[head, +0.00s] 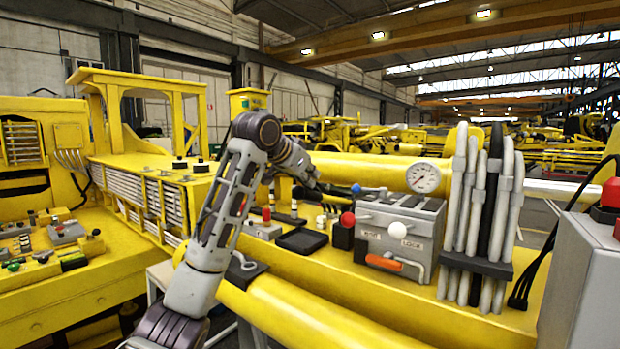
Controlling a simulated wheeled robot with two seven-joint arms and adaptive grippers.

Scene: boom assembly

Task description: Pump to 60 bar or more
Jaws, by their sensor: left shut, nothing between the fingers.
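A round white pressure gauge (423,178) stands at the back right of a grey valve box (400,222); its needle is too small to read. A blue-tipped lever (357,188) sticks out at the back left of the box. A red knob (347,219), a white ball knob (397,230) and an orange handle (383,263) are at its front and left side. My left gripper (341,192) is dark, shut and empty, reaching in from the left close to the blue tip; I cannot tell if they touch. My right gripper is out of view.
A black tray (302,240) and small fittings lie left of the box. A rack of grey hoses (483,215) stands to its right. A grey cabinet (585,285) with a red button is at the right edge. A yellow tube (310,318) runs along the front.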

